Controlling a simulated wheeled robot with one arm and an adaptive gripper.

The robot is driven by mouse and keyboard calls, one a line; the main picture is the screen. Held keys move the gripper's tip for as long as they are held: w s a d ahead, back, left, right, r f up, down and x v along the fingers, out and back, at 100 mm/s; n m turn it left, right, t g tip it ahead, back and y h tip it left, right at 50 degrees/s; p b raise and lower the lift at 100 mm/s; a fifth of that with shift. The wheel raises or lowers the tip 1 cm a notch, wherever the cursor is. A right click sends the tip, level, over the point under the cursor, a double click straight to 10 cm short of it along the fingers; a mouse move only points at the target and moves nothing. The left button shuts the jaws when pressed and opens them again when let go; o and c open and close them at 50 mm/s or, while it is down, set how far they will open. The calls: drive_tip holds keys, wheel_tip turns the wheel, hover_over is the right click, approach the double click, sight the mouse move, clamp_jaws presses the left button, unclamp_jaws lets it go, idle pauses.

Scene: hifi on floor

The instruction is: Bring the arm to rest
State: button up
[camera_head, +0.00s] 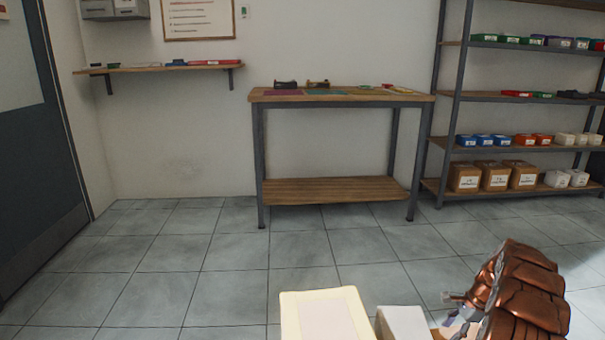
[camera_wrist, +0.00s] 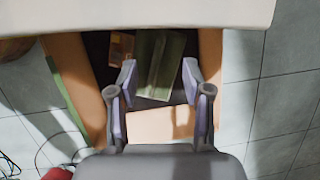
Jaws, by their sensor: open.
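My gripper (camera_wrist: 158,72) is open in the wrist view, its two grey-violet fingers apart with nothing held between them. It also shows small in the head view (camera_head: 455,302), at the lower right beside my copper-coloured arm, which is folded low. Under the fingers in the wrist view is a wood-coloured open box or frame (camera_wrist: 211,75) with a dark inside. A flat green piece (camera_wrist: 160,60) and a small brown-orange item (camera_wrist: 121,48) lie in it. I cannot tell whether the fingers touch anything.
A workbench (camera_head: 340,97) with several small items stands ahead against the wall. A stocked shelf rack (camera_head: 515,97) is at right, a wall shelf (camera_head: 150,69) at left, a dark door (camera_head: 40,130) at far left. The tiled floor (camera_head: 200,255) before the bench is clear.

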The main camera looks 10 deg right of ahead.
drive_tip(key=s+a+r+n+g+p, duration=0.1)
drive_tip(key=s+a+r+n+p, duration=0.3)
drive_tip(key=a+r, duration=0.6)
drive_tip(key=s+a+r+n+p, duration=0.2)
drive_tip(key=a+r+p, duration=0.35)
drive_tip(key=r, duration=0.75)
drive_tip(key=s+a+r+n+g+p, duration=0.1)
drive_tip(key=s+a+r+n+p, duration=0.25)
drive_tip(key=a+r, duration=0.65)
drive_tip(key=s+a+r+n+h+p, duration=0.1)
drive_tip(key=s+a+r+n+p, duration=0.2)
drive_tip(key=s+r+p, duration=0.35)
drive_tip(key=s+a+r+n+h+p, duration=0.1)
drive_tip(key=s+a+r+n+p, duration=0.25)
drive_tip(key=s+r, duration=0.6)
drive_tip(key=s+r+n+p, duration=0.1)
drive_tip(key=s+r+p, duration=0.3)
drive_tip(key=s, duration=0.3)
drive_tip(key=s+a+r+n+g+h+p, duration=0.1)
drive_tip(key=s+r+n+p, duration=0.1)
drive_tip(key=s, duration=0.6)
drive_tip(key=shift+a+r+h+p, duration=0.15)
drive_tip(key=shift+r+h+p, duration=0.15)
drive_tip(key=shift+r+p, duration=0.65)
drive_tip(key=shift+s+f, duration=0.1)
